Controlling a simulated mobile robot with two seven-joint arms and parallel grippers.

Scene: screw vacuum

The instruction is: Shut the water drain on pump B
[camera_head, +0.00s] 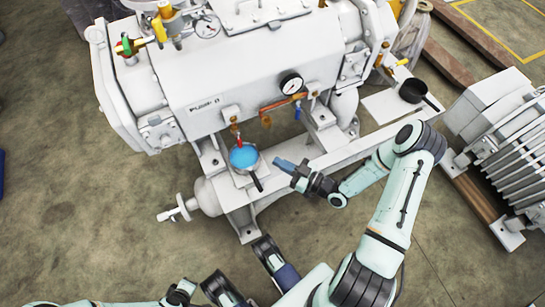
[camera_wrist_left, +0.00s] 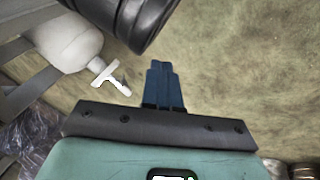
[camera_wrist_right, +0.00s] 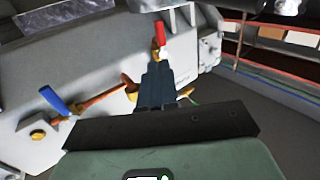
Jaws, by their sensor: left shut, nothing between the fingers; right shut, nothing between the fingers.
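Pump B is the large white machine (camera_head: 230,75); its label is partly legible. A small brass valve with a red handle (camera_head: 239,141) hangs at its lower edge. Below it, a pan of blue liquid (camera_head: 243,158) stands on the base frame. My right gripper (camera_head: 279,163) is shut and empty, right of the pan and apart from the red handle. In the right wrist view the red handle (camera_wrist_right: 160,34) shows just beyond the shut fingertips (camera_wrist_right: 157,68). I cannot tell whether liquid is flowing. My left gripper (camera_wrist_left: 162,68) is shut and empty over bare floor.
A blue handle (camera_head: 298,111) and a copper pipe (camera_head: 277,103) sit right of the red handle. A dark pan (camera_head: 413,91) stands at the right. A white cylinder with a T-shaped end (camera_head: 178,211) juts out at the lower left. A finned motor (camera_head: 510,140) stands far right.

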